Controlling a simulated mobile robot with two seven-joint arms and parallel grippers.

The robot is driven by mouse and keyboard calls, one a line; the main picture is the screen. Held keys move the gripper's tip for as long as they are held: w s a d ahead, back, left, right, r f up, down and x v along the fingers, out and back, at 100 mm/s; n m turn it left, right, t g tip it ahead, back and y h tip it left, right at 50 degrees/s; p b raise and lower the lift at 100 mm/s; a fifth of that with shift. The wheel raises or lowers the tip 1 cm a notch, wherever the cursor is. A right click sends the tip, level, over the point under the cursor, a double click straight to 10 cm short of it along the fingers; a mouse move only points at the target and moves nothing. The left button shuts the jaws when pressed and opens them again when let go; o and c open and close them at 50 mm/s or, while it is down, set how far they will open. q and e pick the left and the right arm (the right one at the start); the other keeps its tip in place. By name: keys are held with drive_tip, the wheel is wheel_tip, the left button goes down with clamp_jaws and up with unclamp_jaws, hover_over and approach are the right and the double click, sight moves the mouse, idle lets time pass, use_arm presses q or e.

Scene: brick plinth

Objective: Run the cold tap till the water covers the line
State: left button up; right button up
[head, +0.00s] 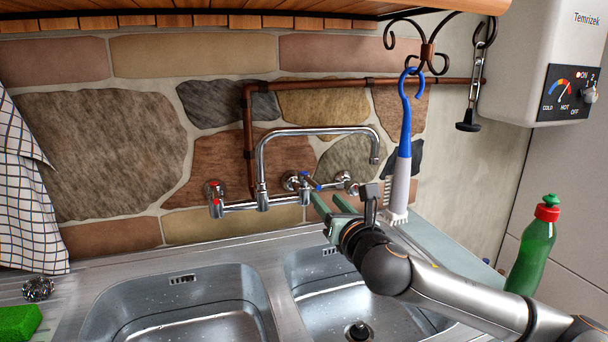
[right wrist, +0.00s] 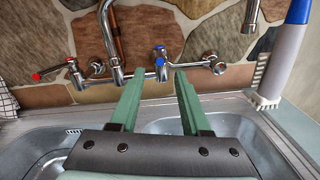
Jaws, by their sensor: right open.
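The cold tap (head: 308,183) has a blue-marked lever and sits right of the spout's base on the wall mixer. It also shows in the right wrist view (right wrist: 160,56), ahead of the fingertips. My right gripper (head: 331,203) is open and empty, its green fingers pointing at the cold tap and apart from it. The chrome spout (head: 318,131) ends above the right side of the sink, and no stream shows from it. The right basin (head: 318,262) is partly hidden by my right arm; its drain (head: 358,331) shows. I see no fill line. My left gripper is out of view.
The red-marked hot tap (head: 214,196) is left of the spout. A blue-and-white brush (head: 403,150) hangs just right of my gripper. A black plug (head: 468,121) hangs on a chain. A green bottle (head: 534,250) stands at right. The left basin (head: 120,291) is clear.

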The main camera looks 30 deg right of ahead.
sight(306, 175)
drive_tip(key=x, duration=1.2)
drive_tip(key=shift+p, duration=0.35)
clamp_jaws()
drive_tip(key=shift+r, duration=0.1)
idle(1.0)
